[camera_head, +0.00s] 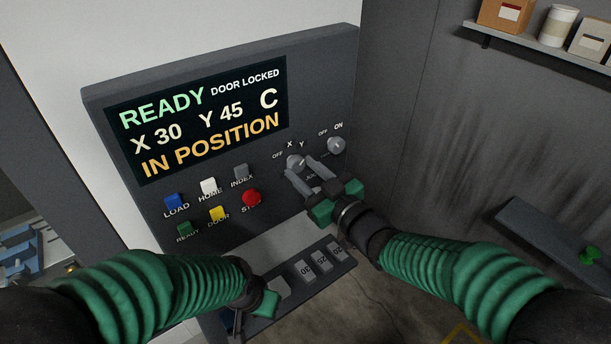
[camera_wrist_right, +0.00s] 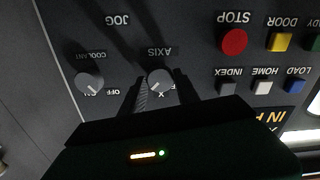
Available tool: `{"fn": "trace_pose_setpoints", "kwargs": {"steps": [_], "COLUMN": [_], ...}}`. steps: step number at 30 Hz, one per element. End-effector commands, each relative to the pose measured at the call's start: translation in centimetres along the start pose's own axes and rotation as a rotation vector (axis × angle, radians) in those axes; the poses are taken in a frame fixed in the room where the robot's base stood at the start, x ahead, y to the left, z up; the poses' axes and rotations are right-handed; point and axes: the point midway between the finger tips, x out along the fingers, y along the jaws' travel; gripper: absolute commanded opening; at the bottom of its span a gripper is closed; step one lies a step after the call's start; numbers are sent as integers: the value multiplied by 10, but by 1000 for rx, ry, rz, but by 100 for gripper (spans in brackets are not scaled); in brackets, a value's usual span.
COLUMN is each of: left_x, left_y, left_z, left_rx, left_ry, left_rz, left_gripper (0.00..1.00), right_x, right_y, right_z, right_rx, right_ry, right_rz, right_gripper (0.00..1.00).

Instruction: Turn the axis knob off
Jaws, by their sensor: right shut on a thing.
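The axis knob (camera_head: 295,161) is a round grey knob on the dark panel, with OFF, X and Y marked around it. It also shows in the right wrist view (camera_wrist_right: 159,81), with a white mark slanting to the lower left; I cannot tell exactly which label it meets. My right gripper (camera_head: 301,169) is at this knob, its two fingers on either side, shut on it. One finger hides part of the labels in the wrist view. My left gripper (camera_head: 264,303) is low by the panel's lower ledge, its fingers mostly hidden.
The coolant knob (camera_head: 336,145) is close to the right of the axis knob. Push buttons, including a red STOP button (camera_head: 251,198), lie to the left. The display (camera_head: 200,120) reads READY, DOOR LOCKED, IN POSITION. Numbered keys (camera_head: 304,270) are on the ledge below.

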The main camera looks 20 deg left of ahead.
Motion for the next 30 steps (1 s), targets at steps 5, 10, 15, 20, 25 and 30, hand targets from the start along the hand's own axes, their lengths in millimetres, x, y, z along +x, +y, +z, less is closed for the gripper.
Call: {"fn": "trace_pose_setpoints", "kwargs": {"steps": [5,10,15,20,25,30], "left_x": [28,54,78,99,119,137], "left_y": [0,0,0,0,0,0], "left_z": [7,13,19,23,28,32], "left_rx": [0,0,0,0,0,0], "left_ry": [0,0,0,0,0,0], "left_rz": [0,0,0,0,0,0], "left_gripper": [36,36,36,36,36,36], "right_x": [0,0,0,0,0,0], "right_y": [0,0,0,1,2,2], "right_z": [3,4,3,2,1,0], "right_rx": [-121,-274,-437,-588,-750,-911], "right_ry": [10,11,11,11,9,9], "right_rz": [4,5,6,7,8,9], "right_gripper": [0,0,0,0,0,0]}}
